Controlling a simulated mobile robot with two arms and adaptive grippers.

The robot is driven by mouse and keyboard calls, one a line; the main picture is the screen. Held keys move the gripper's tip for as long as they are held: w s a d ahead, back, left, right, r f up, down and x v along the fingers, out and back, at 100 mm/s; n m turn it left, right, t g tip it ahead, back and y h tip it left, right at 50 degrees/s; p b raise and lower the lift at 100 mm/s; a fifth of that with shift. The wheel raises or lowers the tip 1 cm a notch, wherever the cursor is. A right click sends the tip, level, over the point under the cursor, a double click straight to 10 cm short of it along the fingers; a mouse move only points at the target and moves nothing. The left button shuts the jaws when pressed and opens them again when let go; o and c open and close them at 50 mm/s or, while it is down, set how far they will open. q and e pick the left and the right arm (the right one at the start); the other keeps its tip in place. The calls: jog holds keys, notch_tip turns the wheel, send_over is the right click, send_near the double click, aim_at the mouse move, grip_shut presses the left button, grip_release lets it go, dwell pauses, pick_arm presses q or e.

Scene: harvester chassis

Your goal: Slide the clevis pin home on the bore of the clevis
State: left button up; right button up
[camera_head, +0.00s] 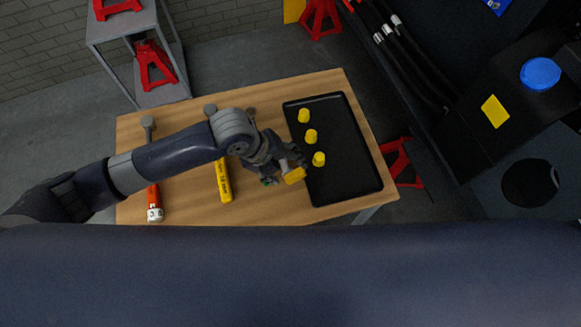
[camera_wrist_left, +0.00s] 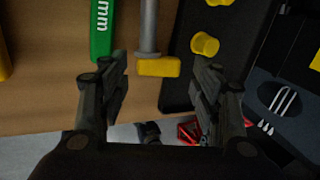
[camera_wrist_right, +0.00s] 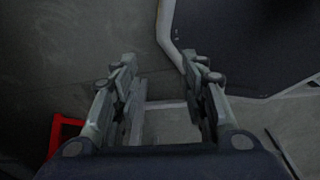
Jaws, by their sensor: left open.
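A grey rod (camera_wrist_left: 149,25) with a yellow block at its end (camera_wrist_left: 158,67) shows in the left wrist view. It looks like the clevis pin, but I cannot be sure. In the head view its yellow end (camera_head: 294,176) shows beside my left gripper (camera_head: 283,164), over the table near the tray's left edge. My left gripper (camera_wrist_left: 161,75) is open, with the yellow block in view between its fingertips; I cannot tell the distance. My right gripper (camera_wrist_right: 158,68) is open and empty above the floor. I cannot make out the clevis or its bore.
A black tray (camera_head: 346,155) with several yellow cup-like pieces (camera_head: 311,136) lies on the wooden table (camera_head: 185,207). A yellow-handled tool (camera_head: 223,180), an orange-handled one (camera_head: 154,200) and a green one (camera_wrist_left: 104,30) lie to the left. Dark machinery (camera_head: 480,150) stands at right.

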aim_at(293, 172)
pick_arm(q)
jog(key=x, duration=0.1)
jog(key=p+x, duration=0.1)
jog(key=x, duration=0.2)
jog(key=shift+s+d+f, duration=0.1)
jog(key=shift+s, duration=0.15)
jog(key=shift+w+d+f, duration=0.1)
jog(key=shift+d+f, duration=0.05)
jog(key=shift+f, duration=0.35)
jog(key=c, duration=0.9)
jog(key=shift+r, duration=0.1)
jog(key=shift+c, duration=0.3)
pick_arm(e)
jog(key=shift+w+r, duration=0.6)
jog(key=shift+r, duration=0.25)
